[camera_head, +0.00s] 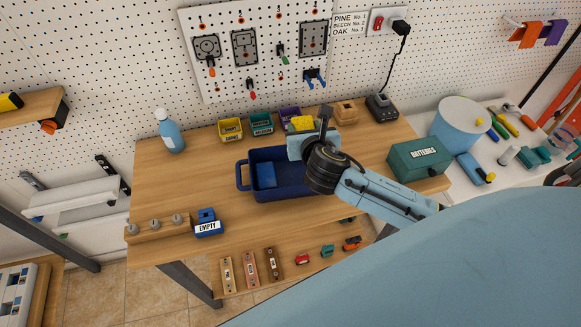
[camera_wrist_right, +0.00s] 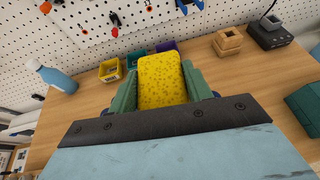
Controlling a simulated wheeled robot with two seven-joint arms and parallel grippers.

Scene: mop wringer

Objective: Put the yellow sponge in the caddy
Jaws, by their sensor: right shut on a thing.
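The yellow sponge (camera_wrist_right: 162,82) is between the green fingers of my right gripper (camera_wrist_right: 164,84), which is shut on it. In the head view the sponge (camera_head: 302,123) shows just past my right gripper (camera_head: 312,130), above the far right part of the dark blue caddy (camera_head: 245,178). The caddy stands on the wooden bench with a handle at its left side. A blue block-like thing (camera_head: 265,175) is in its left part. My arm hides the caddy's right part. My left gripper is not in view.
Yellow (camera_head: 230,130), teal (camera_head: 261,124) and purple (camera_head: 289,115) bins stand behind the caddy. A blue bottle (camera_head: 170,132) is at the back left. A green batteries box (camera_head: 418,160) stands at the right. A blue box marked EMPTY (camera_head: 207,222) is at the front left.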

